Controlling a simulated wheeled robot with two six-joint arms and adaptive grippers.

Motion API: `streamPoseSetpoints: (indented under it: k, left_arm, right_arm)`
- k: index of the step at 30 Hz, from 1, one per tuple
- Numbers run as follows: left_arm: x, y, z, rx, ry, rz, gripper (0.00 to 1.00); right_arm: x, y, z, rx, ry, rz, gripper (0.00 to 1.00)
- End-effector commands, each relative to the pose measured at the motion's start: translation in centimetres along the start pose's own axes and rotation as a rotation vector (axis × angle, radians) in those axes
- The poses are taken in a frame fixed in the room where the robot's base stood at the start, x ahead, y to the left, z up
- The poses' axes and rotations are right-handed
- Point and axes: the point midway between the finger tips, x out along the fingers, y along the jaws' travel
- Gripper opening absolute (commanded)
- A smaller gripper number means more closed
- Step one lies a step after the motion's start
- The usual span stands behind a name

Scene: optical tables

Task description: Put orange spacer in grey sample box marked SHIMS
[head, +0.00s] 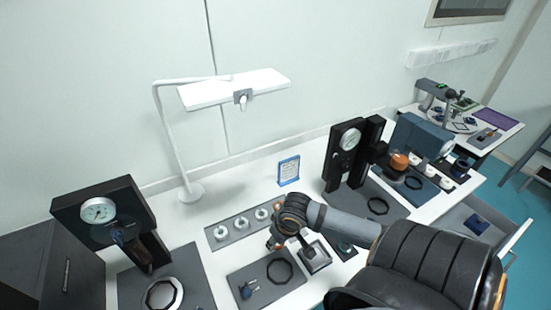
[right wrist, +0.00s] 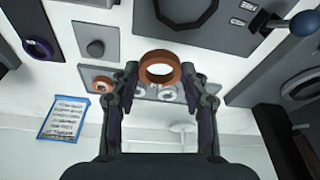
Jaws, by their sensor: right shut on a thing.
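The orange spacer is a ring (right wrist: 160,67) between the fingertips of my right gripper (right wrist: 158,72) in the right wrist view. The gripper is shut on it and holds it above the bench. In the head view my right gripper (head: 274,240) is over the front part of the bench, beside the grey tray, and the spacer is hard to make out. I can read no SHIMS mark on anything. My left gripper is out of view.
A grey tray (head: 220,241) with several round parts lies behind the gripper. A mat (head: 240,277) with an octagonal black ring lies in front. A blue-framed card (head: 288,170), gauge stands (head: 345,160) and a lamp (head: 193,190) stand behind. An open drawer (head: 455,222) is at right.

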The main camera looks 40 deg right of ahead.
Motion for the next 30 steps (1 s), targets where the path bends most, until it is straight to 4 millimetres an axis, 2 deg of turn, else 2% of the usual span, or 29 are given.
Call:
streamPoseSetpoints:
  k: [1, 4, 9, 16, 23, 30]
  left_arm:
    - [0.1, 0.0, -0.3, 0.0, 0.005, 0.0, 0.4]
    - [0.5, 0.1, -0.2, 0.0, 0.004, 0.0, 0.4]
    - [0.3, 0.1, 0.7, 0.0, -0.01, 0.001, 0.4]
    - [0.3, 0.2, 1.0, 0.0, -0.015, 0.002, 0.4]
    - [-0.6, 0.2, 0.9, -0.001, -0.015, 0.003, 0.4]
    - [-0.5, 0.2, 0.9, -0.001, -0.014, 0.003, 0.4]
  right_arm:
    - [0.8, 0.6, -1.0, 0.007, 0.002, -0.003, 0.14]
    - [3.6, 1.4, -1.7, 0.008, -0.003, -0.006, 0.14]
    - [6.2, 2.5, -2.8, 0.003, -0.001, -0.002, 0.14]
    - [7.3, 2.9, -3.1, 0.001, -0.001, -0.002, 0.14]
    - [10.2, 2.9, -2.5, 0.0, -0.002, -0.003, 0.14]
    - [10.5, 3.0, -2.4, -0.002, -0.001, 0.0, 0.14]
